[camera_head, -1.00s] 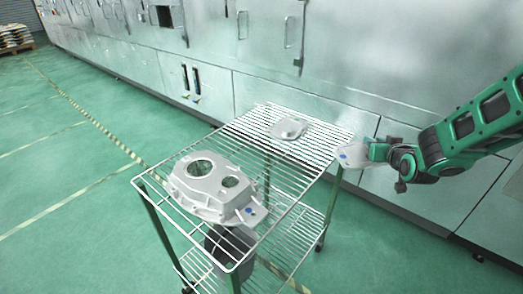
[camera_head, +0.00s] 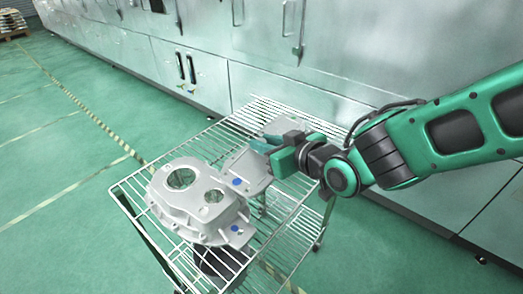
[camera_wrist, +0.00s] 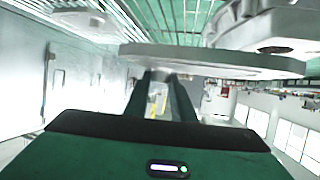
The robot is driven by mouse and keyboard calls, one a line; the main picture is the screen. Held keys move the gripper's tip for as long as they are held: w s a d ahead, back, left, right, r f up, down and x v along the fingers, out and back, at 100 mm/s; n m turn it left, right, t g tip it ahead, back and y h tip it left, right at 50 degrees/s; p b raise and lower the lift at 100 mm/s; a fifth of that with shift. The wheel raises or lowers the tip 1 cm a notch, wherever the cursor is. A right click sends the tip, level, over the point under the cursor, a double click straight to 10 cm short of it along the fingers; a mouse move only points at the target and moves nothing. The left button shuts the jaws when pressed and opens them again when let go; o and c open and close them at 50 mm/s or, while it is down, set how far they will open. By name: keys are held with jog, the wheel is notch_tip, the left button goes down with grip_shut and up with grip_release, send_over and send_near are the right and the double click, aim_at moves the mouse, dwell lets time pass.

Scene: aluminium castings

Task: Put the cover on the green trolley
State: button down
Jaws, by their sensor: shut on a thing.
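The cover is tilted in view, just right of a large grey housing (camera_head: 178,212) with two round openings that lies on the shelf. I cannot tell whether cover and housing touch. In the wrist view the fingers (camera_wrist: 165,78) grip the plate-like cover (camera_wrist: 215,62), with the shelf wires above it in the picture.
A second grey casting (camera_head: 284,125) lies on the far part of the shelf, largely hidden behind my gripper. A dark object (camera_head: 212,268) shows below the shelf. A metal cabinet wall (camera_head: 350,85) runs behind the trolley. The front right of the shelf is bare.

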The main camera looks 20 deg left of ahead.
jog(key=w+f, duration=0.2)
jog(key=w, duration=0.1)
jog(key=w+a+f, duration=0.1)
jog(key=w+f, duration=0.1)
jog(key=w, duration=0.1)
jog(key=w+f, duration=0.2)
jog(key=w, duration=0.2)
jog(key=shift+a, duration=0.4)
jog(key=shift+f, duration=1.95)
jog(key=shift+f, duration=0.1)
jog(key=c, duration=1.5)
grip_release()
jog(key=v, duration=1.2)
jog(key=shift+s, duration=0.1)
